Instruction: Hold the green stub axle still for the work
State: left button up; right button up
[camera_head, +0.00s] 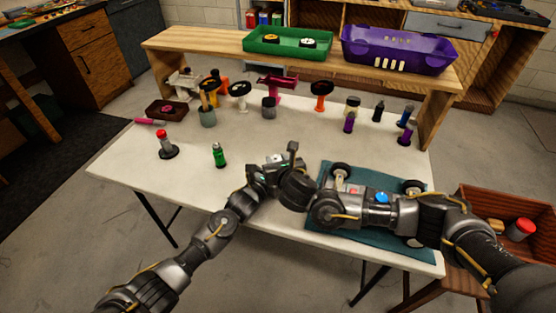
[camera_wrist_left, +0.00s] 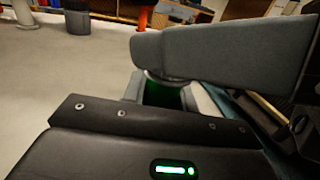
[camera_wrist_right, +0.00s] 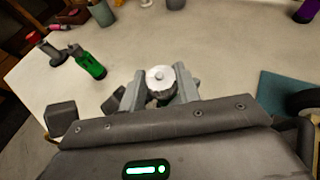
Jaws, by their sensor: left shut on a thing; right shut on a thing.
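My left gripper (camera_head: 264,176) and right gripper (camera_head: 281,162) meet above the front middle of the white table. In the left wrist view a dark green part (camera_wrist_left: 165,94), which looks like the green stub axle, shows between the left gripper's fingers; a large grey finger covers much of it. In the right wrist view my right gripper (camera_wrist_right: 162,90) is shut on a pale round part with a ridged edge (camera_wrist_right: 161,78). In the head view the grippers hide most of both parts. I cannot tell whether the two parts touch.
The teal mat (camera_head: 330,222) with a wheeled car chassis lies under my right arm. Several tools line the back below a wooden shelf (camera_head: 215,44) with green and purple trays.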

jog(key=shift+r+m+h, duration=0.1)
jog(key=shift+m+h, duration=0.4)
jog(key=o, duration=1)
jog(key=shift+s, duration=0.1)
jog(key=shift+v, duration=3.65)
